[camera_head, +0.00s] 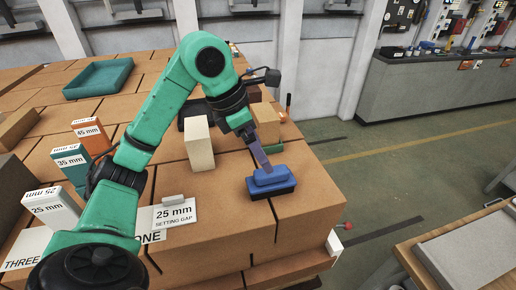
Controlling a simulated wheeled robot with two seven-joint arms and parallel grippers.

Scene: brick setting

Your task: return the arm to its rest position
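My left arm (165,105), green with black joints, comes in from the lower left, rises and bends down to the right. My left gripper (264,164) points down at a blue block with a raised handle-like top (271,183), which sits on the brown brick surface near its right edge. The fingertips are at or just above the block's top; I cannot tell whether they touch it. The fingers show edge-on, so their opening is hidden. My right gripper is not in view.
A cream upright block (199,144) stands left of the gripper, and a brown block (265,125) stands behind it. A "25 mm setting gap" card (175,214) lies in front. Gauge boxes (72,165) stand left, beside my arm. A teal tray (98,78) lies at the back.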

